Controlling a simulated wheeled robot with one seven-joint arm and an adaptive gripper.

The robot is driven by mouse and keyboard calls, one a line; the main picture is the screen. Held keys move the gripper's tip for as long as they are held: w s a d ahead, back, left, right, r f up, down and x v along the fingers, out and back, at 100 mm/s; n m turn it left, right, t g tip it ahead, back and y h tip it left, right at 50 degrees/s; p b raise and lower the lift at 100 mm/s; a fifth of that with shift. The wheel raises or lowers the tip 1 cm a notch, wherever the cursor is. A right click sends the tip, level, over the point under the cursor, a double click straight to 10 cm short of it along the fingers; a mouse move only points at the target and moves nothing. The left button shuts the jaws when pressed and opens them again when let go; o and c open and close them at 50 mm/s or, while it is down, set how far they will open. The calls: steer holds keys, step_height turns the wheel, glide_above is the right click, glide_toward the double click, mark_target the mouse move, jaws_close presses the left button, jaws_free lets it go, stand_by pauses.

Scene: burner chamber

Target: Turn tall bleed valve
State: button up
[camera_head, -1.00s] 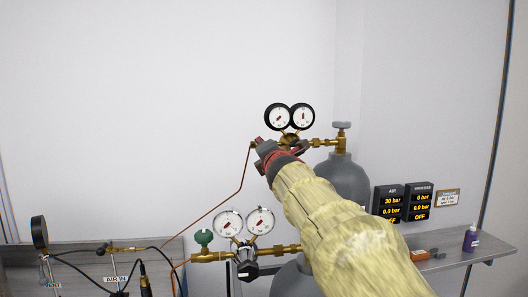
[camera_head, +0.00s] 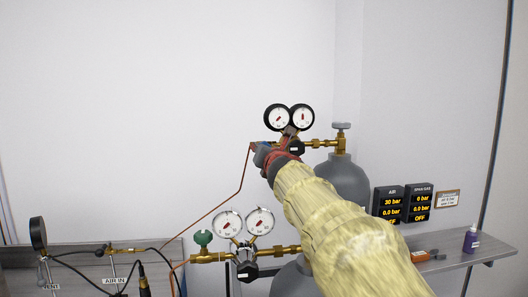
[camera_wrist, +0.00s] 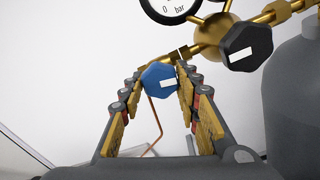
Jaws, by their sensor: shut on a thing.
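The tall bleed valve's blue knob (camera_wrist: 158,77) sits on the brass line of the upper regulator, and in the wrist view it lies between my finger pads. My gripper (camera_wrist: 161,72) is shut on this knob, with one finger on each side. In the head view my gripper (camera_head: 264,152) is at the left of the upper regulator, and it hides most of the knob. Two round gauges (camera_head: 290,117) stand above the regulator. The regulator joins the tall grey cylinder (camera_head: 345,178) through a brass fitting.
The regulator's black knob (camera_wrist: 246,46) is close to the right of the blue knob. A copper tube (camera_head: 226,203) runs down to the left. A lower regulator has two gauges (camera_head: 243,222) and a green knob (camera_head: 203,238). Display boxes (camera_head: 404,203) hang at right.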

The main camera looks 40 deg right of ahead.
steer(key=shift+f, duration=0.1)
stand_by(0.3)
steer(key=o, duration=1.2)
steer(key=shift+c, duration=0.2)
steer(key=v, duration=1.2)
steer(key=shift+d, duration=0.1)
